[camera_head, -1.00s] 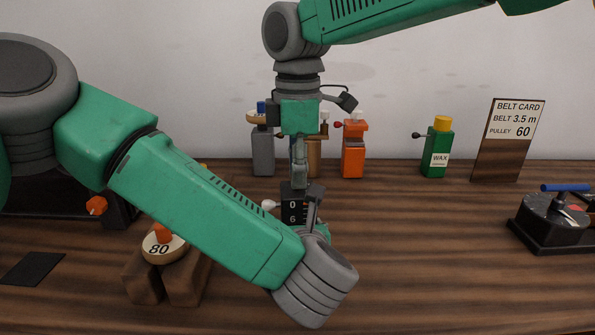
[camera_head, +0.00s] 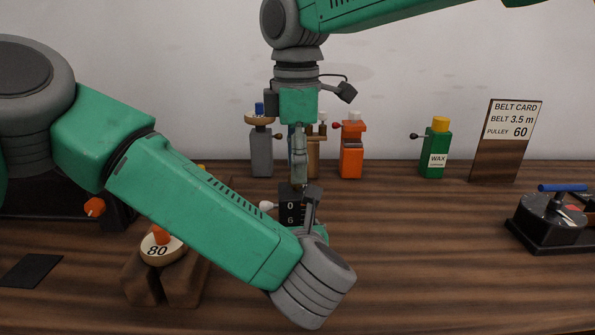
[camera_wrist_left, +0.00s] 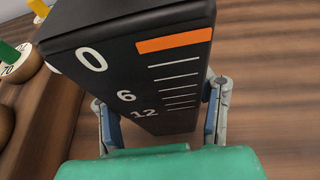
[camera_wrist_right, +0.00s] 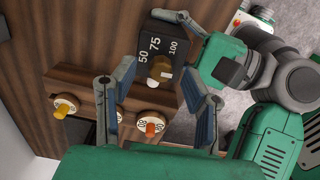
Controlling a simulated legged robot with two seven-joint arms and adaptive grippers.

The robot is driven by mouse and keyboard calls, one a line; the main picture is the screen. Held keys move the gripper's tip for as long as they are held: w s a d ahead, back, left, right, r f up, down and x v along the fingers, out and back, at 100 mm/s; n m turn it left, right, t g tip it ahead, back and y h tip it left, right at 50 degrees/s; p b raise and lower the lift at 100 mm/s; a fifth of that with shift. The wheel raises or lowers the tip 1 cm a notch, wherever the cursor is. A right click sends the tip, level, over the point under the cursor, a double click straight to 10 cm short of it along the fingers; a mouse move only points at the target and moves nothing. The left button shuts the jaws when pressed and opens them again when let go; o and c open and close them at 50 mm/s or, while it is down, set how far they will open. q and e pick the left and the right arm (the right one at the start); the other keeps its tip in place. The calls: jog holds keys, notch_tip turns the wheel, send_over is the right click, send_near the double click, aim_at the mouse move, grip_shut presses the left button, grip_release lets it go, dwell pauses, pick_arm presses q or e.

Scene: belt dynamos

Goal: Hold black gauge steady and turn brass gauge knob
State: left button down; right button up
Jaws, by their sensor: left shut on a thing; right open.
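The black gauge (camera_head: 291,210) stands on the bench, with 0, 6 and 12 and an orange bar on its face in the left wrist view (camera_wrist_left: 135,60). My left gripper (camera_wrist_left: 160,105) is shut on it, one finger on each side. In the head view my left forearm hides its lower part. A brownish, brass-like round knob (camera_wrist_right: 160,69) with pale marks sits on the gauge's top, beside 50, 75 and 100. My right gripper (camera_head: 298,184) points down just above the gauge. Its open fingers (camera_wrist_right: 157,78) stand either side of the knob, apparently without touching it.
A wooden block with a disc marked 80 (camera_head: 160,250) is at front left. Grey (camera_head: 262,155), orange (camera_head: 351,155) and green wax (camera_head: 437,150) holders stand behind, with a belt card (camera_head: 507,140). A black device with a blue handle (camera_head: 550,220) is at right. The bench front right is clear.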

pick_arm(q)
jog(key=shift+f, duration=0.15)
pick_arm(e)
notch_tip(320, 180, up, 10)
jog(key=shift+r, duration=0.15)
pick_arm(q)
jog(key=c, duration=0.6)
grip_release()
pick_arm(e)
jog(key=shift+w, duration=0.15)
